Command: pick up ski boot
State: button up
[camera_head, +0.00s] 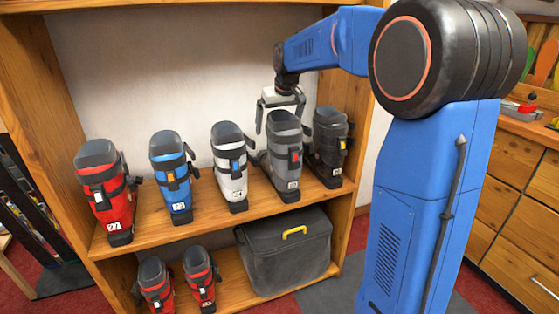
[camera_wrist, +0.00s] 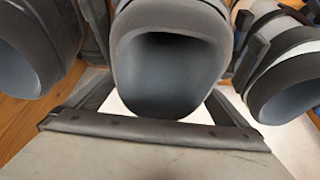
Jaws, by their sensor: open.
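My gripper (camera_head: 279,119) is open at the top of the grey boot. In the wrist view the grey boot's open cuff (camera_wrist: 170,25) lies between the fingers (camera_wrist: 160,105). Whether they touch it, I cannot tell. Part of the fingers is hidden.
The black boot and white boot stand close on either side of the grey one. Two small red boots (camera_head: 201,285) and a grey bin with a yellow handle (camera_head: 285,262) are on the lower shelf. A wooden drawer cabinet (camera_head: 515,205) stands at the right.

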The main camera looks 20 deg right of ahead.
jog(key=c, duration=2)
jog(key=shift+r, duration=0.1)
